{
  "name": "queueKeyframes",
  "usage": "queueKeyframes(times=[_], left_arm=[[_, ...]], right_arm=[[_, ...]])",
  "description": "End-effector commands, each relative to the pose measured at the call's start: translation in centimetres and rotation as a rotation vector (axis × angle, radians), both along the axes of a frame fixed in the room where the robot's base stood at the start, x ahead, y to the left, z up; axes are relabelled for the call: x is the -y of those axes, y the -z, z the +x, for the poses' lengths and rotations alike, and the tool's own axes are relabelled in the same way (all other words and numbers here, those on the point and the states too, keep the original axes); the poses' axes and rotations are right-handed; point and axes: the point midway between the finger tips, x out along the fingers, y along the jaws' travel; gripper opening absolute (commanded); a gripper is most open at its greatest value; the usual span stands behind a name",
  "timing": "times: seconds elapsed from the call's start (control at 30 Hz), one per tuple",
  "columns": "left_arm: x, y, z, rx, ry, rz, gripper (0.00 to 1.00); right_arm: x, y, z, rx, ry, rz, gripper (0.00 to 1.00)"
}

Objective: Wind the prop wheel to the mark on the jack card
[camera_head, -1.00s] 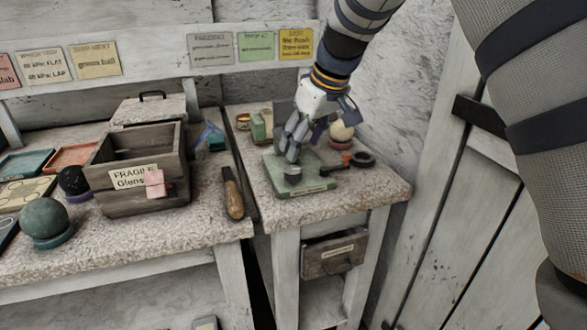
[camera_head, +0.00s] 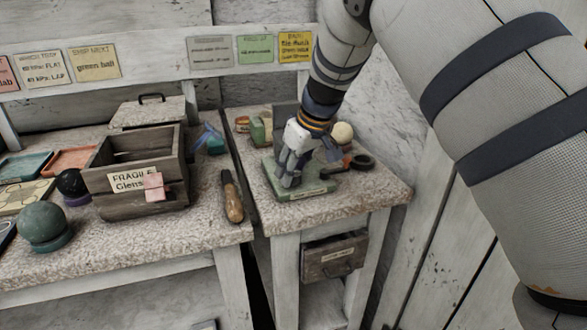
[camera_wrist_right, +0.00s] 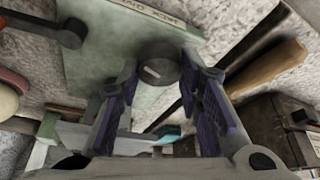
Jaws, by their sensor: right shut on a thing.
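The prop wheel (camera_wrist_right: 158,62) is a small dark grey round knob with a pale line on its top. It stands on a green plate (camera_head: 315,188) on the right bench; the plate also shows in the wrist view (camera_wrist_right: 90,60), with upside-down lettering at its edge. My right gripper (camera_head: 287,184) points down over the plate and hides the wheel in the head view. In the wrist view its two fingers (camera_wrist_right: 162,80) close around the wheel. The yellow card (camera_head: 296,47) on the rail seems to be the jack card; its small text is unclear. My left gripper is out of view.
A black-handled tool (camera_head: 361,161) and a cream ball (camera_head: 341,132) lie right of the plate. A wooden-handled tool (camera_head: 232,198) lies on the left bench's edge, near a wooden crate (camera_head: 135,200). A narrow gap separates the benches. The right bench's front strip is clear.

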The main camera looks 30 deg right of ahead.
Motion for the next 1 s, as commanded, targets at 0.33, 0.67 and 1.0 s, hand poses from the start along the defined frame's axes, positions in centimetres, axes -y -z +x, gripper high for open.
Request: queueKeyframes(times=[0.33,0.67,1.0], left_arm=[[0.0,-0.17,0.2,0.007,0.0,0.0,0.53],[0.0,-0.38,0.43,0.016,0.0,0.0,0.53],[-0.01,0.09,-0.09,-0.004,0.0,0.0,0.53]], right_arm=[[-0.07,-0.04,-0.01,0.0,0.079,-0.001,0.05],[-0.2,0.07,0.0,-0.001,0.35,-0.002,0.05],[-0.32,0.28,0.08,-0.004,0.67,-0.006,0.05]])
